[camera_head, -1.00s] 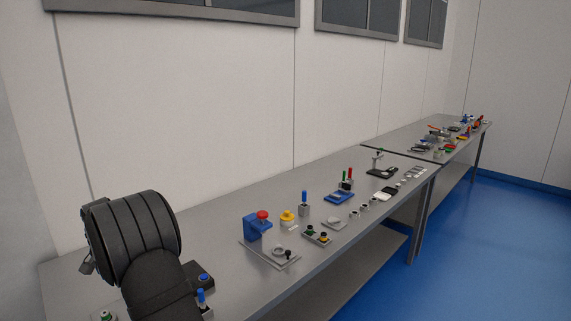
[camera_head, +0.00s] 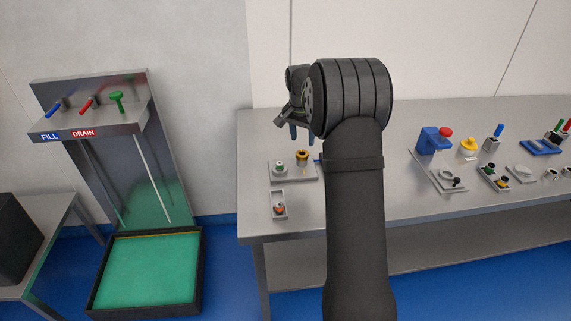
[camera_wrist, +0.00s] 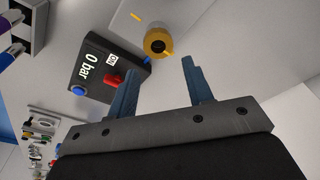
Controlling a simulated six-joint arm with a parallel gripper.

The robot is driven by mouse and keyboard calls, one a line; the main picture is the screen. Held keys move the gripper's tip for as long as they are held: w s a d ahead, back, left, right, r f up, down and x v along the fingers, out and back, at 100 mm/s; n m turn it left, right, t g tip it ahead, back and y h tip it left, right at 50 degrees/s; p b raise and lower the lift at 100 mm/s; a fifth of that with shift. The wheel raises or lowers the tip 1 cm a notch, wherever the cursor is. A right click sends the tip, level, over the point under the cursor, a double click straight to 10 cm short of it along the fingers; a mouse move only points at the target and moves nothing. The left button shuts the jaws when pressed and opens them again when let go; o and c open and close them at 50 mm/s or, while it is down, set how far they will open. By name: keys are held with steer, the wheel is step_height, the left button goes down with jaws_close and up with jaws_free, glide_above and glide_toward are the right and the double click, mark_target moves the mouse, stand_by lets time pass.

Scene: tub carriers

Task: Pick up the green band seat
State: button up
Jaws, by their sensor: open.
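In the head view a small light part with a green band (camera_head: 280,169), which looks like the green band seat, stands at the left of a grey plate (camera_head: 291,176) near the bench's left end. A yellow-collared part (camera_head: 302,156) stands on the same plate, to its right. My gripper (camera_head: 301,136) is above and behind the plate, partly hidden by my own wrist. In the wrist view my gripper (camera_wrist: 160,66) is open and empty, with a yellow-ringed part (camera_wrist: 158,41) beyond its fingertips. I cannot make out the green band in that view.
A small tray (camera_head: 279,207) with an orange-banded part lies in front of the plate. A dark "0 bar" box (camera_wrist: 104,65) with a red lever shows in the wrist view. A fill/drain stand (camera_head: 110,130) is left, past the bench edge. Other fixtures (camera_head: 436,140) stand right.

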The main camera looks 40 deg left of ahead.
steer(key=s+r+n+y, duration=0.3)
steer(key=s+r+n, duration=0.55)
steer(key=n, duration=0.25)
glide_above(280, 163)
steer(key=d, duration=0.1)
step_height(280, 163, down, 10)
steer(key=f, duration=0.1)
steer(key=shift+n+g, duration=0.3)
steer(key=shift+n, duration=0.1)
steer(key=x, duration=0.4)
steer(key=shift+s+d+f, duration=0.2)
steer(key=shift+s+f, duration=0.15)
steer(key=shift+f, duration=0.1)
jaws_close()
steer(key=shift+r, duration=0.15)
